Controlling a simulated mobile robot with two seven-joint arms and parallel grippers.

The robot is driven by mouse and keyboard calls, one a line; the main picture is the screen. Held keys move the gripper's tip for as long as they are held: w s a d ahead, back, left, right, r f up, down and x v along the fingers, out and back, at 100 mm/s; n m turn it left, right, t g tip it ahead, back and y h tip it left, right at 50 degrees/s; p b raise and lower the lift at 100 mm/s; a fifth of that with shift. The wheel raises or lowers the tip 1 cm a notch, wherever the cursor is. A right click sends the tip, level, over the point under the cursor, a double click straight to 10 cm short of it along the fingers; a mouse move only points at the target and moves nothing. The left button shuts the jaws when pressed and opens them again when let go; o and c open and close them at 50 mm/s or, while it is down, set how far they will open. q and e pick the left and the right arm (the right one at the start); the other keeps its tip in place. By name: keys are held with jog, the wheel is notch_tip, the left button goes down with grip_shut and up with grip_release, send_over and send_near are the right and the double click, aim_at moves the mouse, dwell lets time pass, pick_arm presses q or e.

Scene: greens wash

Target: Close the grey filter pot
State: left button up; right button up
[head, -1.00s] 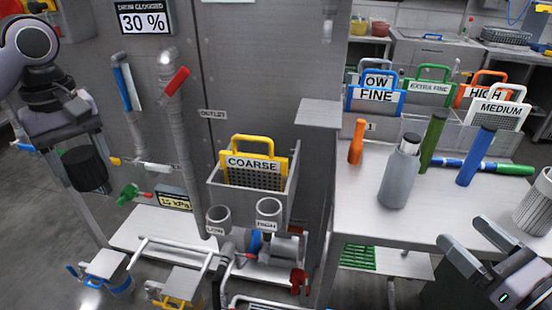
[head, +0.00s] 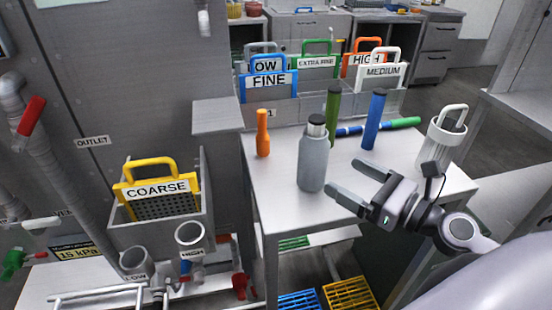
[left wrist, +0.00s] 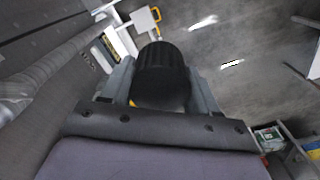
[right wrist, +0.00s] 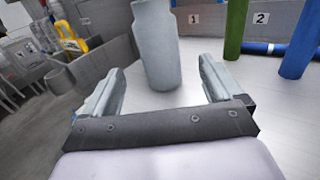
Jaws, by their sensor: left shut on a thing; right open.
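The grey filter pot (head: 313,162) stands upright on the steel table, with a narrower neck and a dark top. I cannot tell if that top is an opening or a cover. My right gripper (head: 342,178) is open and empty, just right of the pot, its fingers pointing toward it. In the right wrist view, the pot (right wrist: 157,48) stands ahead between the fingers, its top out of frame. My left gripper is outside the head view. In the left wrist view, it (left wrist: 161,85) is shut on a black ribbed cap (left wrist: 162,72), held above the floor.
An orange bottle (head: 263,134), a green cylinder (head: 332,112) and a blue cylinder (head: 375,120) stand near the pot. A white slotted canister (head: 440,136) stands at the table's right. Labelled filter plates stand in a rack (head: 310,108) behind. The yellow COARSE plate (head: 157,190) sits left.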

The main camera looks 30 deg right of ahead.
aim_at(326, 165)
pick_arm(q)
notch_tip(326, 165, up, 2)
jog(key=shift+r+p, duration=0.25)
jog(key=shift+p, duration=0.85)
pick_arm(e)
jog(key=x, duration=0.4)
jog(key=shift+w+r, duration=0.1)
jog(key=shift+r, duration=0.15)
pick_arm(q)
jog(key=shift+r+p, duration=0.35)
pick_arm(e)
jog(key=shift+f+x, duration=0.25)
jog(key=shift+x, duration=0.8)
pick_arm(q)
jog(key=shift+r+p, duration=0.4)
jog(key=shift+r, duration=0.05)
pick_arm(e)
jog(key=shift+w+a+r, duration=0.2)
jog(key=shift+w+a, duration=0.05)
jog(key=shift+w, duration=0.3)
pick_arm(q)
jog(key=shift+r+p, duration=0.65)
pick_arm(e)
jog(key=shift+x, duration=2)
jog(key=shift+a+f, duration=0.1)
jog(key=shift+f, duration=0.1)
jog(key=c, duration=1.2)
